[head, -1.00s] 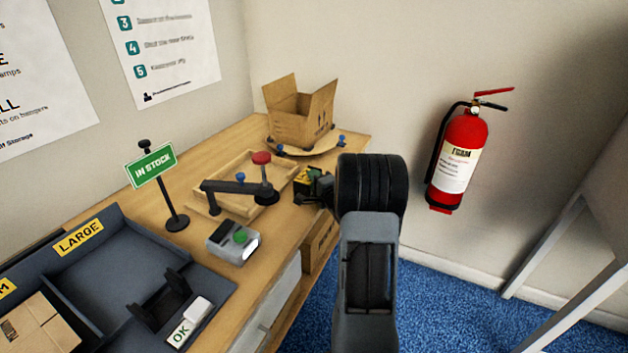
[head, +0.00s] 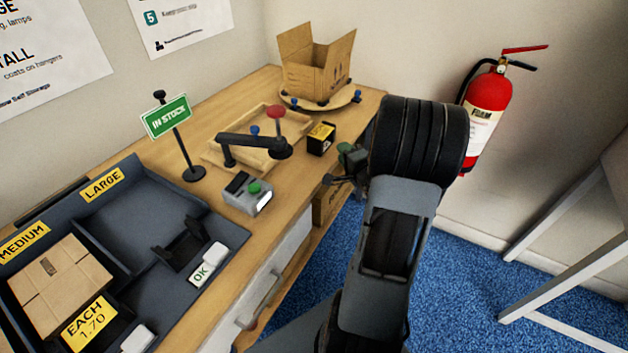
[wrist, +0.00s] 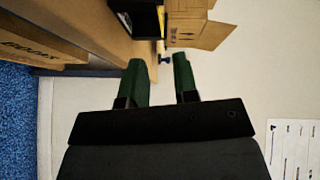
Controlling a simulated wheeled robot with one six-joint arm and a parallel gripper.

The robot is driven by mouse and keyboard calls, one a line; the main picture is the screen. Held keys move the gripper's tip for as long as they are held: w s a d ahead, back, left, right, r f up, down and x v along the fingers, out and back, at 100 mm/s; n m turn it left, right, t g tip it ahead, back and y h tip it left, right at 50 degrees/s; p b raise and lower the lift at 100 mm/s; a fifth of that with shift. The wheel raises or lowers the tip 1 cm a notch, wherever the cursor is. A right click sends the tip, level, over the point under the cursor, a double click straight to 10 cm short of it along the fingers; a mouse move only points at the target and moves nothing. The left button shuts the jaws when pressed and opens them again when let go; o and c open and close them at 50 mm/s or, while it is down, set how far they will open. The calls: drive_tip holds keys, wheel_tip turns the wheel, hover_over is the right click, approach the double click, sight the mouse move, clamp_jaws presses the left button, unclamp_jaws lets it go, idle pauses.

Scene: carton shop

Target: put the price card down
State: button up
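A small black block with a yellow face (head: 321,138), which looks like a price card, stands on the wooden table (head: 225,125) near its front edge. Its print is too small to read. In the wrist view, part of a black thing with a thin yellow edge (wrist: 149,20), likely the same card, shows beyond the fingertips. My gripper (wrist: 161,62) has its two green fingers apart with nothing between them. In the head view my gripper (head: 345,168) is beside the table's front edge, a little off the card. Another yellow card reading EACH 1.70 (head: 85,322) is at the lower left.
A grey button box (head: 246,195) and IN STOCK sign (head: 166,117) stand left. A fire extinguisher (head: 486,100) hangs right.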

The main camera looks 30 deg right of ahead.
drive_tip(key=a+n+g, duration=0.2)
drive_tip(key=a+r+n+g+h, duration=0.1)
drive_tip(key=a+n+g, duration=0.1)
drive_tip(key=a, duration=0.1)
drive_tip(key=a+r+n+g, duration=0.1)
drive_tip(key=a+n+g, duration=0.1)
drive_tip(key=a+n, duration=0.1)
drive_tip(key=shift+w+a+h, duration=0.25)
drive_tip(key=shift+h, duration=0.15)
drive_tip(key=s+a+n+g+y, duration=0.3)
drive_tip(key=s+a+n+g, duration=0.4)
drive_tip(key=s+a+n, duration=0.3)
drive_tip(key=s+a+r, duration=0.1)
drive_tip(key=s+a, duration=0.3)
drive_tip(key=a, duration=0.2)
drive_tip(key=shift+s+a+n+g+y, duration=0.25)
drive_tip(key=shift+a+n+g+y, duration=0.05)
drive_tip(key=shift+n+g+y, duration=0.1)
